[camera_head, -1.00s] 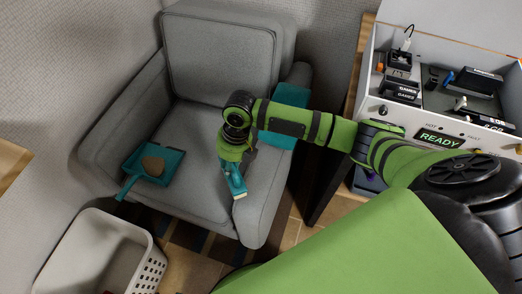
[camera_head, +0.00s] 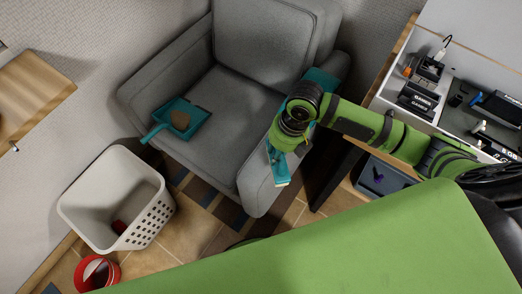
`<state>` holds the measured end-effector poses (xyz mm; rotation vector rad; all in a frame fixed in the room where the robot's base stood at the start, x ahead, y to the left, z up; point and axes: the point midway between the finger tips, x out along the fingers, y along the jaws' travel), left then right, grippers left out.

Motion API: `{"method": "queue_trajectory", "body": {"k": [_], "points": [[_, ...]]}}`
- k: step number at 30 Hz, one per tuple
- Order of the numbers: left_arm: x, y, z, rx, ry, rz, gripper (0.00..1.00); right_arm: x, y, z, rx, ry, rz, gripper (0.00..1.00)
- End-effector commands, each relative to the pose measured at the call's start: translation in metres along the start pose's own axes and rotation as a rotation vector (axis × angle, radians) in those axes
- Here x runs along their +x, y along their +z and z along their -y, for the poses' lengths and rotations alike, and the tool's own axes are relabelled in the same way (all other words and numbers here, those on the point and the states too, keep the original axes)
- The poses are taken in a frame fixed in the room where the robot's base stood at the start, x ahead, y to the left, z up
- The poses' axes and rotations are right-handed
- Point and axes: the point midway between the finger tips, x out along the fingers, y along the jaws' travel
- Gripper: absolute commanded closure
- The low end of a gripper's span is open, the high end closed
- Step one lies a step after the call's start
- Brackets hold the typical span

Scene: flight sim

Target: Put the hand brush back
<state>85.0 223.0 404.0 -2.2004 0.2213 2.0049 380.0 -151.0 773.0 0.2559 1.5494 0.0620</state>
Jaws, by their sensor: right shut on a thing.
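The teal hand brush (camera_head: 278,168), with a pale edge at its lower end, is over the armchair's right armrest. My right gripper (camera_head: 282,147) is shut on the brush and points down; the wrist hides the brush's upper part and the fingers are hard to make out. I cannot tell whether the brush touches the armrest. My left gripper is not in view.
The grey armchair (camera_head: 236,105) has another teal piece (camera_head: 326,80) on its right armrest. A white basket (camera_head: 95,200) and a red container (camera_head: 96,272) stand at lower left. A white desk unit (camera_head: 408,118) with small devices is at right. A wooden surface (camera_head: 30,95) juts in at left.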

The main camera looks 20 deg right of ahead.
Motion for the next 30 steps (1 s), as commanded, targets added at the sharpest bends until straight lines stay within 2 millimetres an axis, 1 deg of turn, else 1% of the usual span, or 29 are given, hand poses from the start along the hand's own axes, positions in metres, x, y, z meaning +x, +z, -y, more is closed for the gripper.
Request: {"method": "queue_trajectory", "body": {"k": [1,6,11,15,22,25,30], "points": [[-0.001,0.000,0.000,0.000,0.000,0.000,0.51,0.007,0.010,-0.006,0.003,0.004,0.000,0.99],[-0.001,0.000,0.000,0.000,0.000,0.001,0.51,0.031,0.038,-0.020,0.001,0.003,0.000,0.99],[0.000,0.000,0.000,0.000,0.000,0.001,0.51,0.044,0.054,-0.027,0.000,0.002,0.002,0.99],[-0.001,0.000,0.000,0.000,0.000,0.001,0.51,0.051,0.057,-0.027,-0.001,0.001,-0.001,0.99],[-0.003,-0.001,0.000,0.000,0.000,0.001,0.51,0.082,0.057,-0.021,0.000,0.000,-0.001,0.99],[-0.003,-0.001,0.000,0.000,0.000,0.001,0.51,0.086,0.057,-0.019,-0.001,0.000,0.002,0.99],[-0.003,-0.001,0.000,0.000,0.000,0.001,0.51,0.086,0.057,-0.019,-0.002,0.000,0.002,0.99]]}}
